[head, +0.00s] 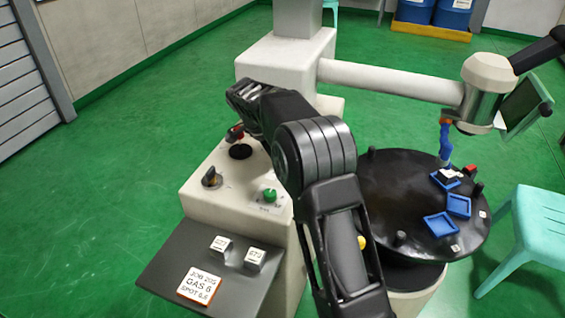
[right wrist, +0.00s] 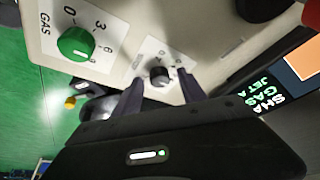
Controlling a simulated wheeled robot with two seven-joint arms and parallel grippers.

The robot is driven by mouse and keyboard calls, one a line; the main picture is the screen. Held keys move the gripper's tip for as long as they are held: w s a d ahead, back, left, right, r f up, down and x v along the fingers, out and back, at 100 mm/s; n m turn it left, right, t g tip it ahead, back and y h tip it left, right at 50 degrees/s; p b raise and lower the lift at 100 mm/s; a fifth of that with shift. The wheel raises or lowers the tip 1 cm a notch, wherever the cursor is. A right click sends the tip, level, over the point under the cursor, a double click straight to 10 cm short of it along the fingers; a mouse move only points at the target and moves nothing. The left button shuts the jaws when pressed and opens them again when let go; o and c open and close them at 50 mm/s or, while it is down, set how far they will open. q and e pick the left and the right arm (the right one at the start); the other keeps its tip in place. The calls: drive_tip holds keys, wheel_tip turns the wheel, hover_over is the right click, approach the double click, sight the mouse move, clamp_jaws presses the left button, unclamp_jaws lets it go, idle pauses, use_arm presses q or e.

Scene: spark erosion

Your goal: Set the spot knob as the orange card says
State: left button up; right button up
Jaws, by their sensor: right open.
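The spot knob (right wrist: 159,75) is a small dark knob on a white scale plate, in the right wrist view. My right gripper (right wrist: 160,79) is open, with one finger on each side of the knob; whether they touch it I cannot tell. The knob's setting is too small to read. In the head view my right arm covers this spot. The orange-edged card (head: 199,286) lies on the dark shelf and reads "GAS 6" and a "SPOT" line that looks like 6.6. My left gripper is not in view.
The green gas knob (right wrist: 76,42) sits beside the spot knob; it also shows in the head view (head: 269,195). A black knob (head: 211,178) and a red-topped control (head: 235,132) are on the console. A round black table (head: 385,180) with blue trays stands right.

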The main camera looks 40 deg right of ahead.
drive_tip(key=v, duration=0.7)
drive_tip(key=shift+r+p, duration=0.4)
drive_tip(key=shift+a, duration=0.1)
